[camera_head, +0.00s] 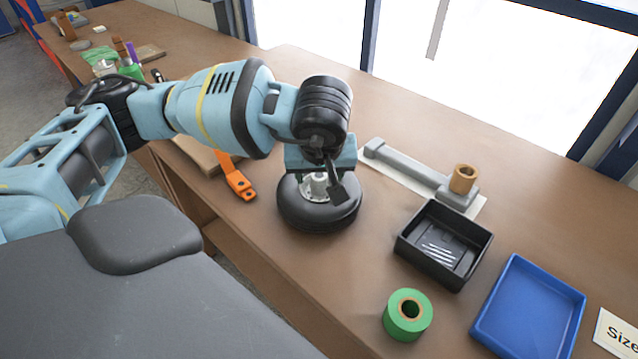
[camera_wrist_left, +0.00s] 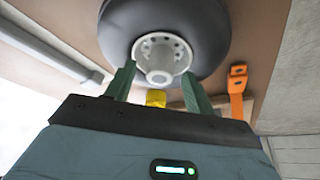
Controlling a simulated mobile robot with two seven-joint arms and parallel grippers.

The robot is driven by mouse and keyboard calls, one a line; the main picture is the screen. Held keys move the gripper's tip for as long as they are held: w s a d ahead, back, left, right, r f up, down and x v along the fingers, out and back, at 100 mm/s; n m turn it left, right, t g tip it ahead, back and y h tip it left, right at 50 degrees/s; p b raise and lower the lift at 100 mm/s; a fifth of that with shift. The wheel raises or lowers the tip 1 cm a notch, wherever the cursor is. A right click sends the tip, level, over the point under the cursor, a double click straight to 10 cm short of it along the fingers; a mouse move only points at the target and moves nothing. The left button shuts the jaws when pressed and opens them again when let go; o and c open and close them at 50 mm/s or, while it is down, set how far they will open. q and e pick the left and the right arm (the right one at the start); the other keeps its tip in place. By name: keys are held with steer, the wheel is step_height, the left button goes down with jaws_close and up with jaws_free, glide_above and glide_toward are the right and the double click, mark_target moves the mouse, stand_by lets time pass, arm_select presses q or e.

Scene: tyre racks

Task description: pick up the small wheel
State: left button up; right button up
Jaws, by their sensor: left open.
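The small wheel (camera_head: 313,217), a black tyre with a pale metal hub, lies flat on the brown workbench in the head view. It also shows large at the top of the left wrist view (camera_wrist_left: 207,38), with its pale hub (camera_wrist_left: 160,57) facing the camera. My left gripper (camera_head: 327,188) is directly over the wheel in the head view. In the left wrist view its two green fingers (camera_wrist_left: 158,90) are apart, one on each side of the hub; whether they touch it I cannot tell. My right gripper is not in view.
An orange bracket (camera_head: 238,182) lies left of the wheel. To the right are a grey bar-shaped part (camera_head: 405,170), a black tray (camera_head: 402,245), a green tape roll (camera_head: 388,318) and a blue tray (camera_head: 497,337). Bare bench (camera_head: 345,262) lies in front of the wheel.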

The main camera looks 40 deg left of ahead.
arm_select(q)
jaws_close()
stand_by(0.3)
steer(key=shift+r, duration=0.1)
stand_by(1.0)
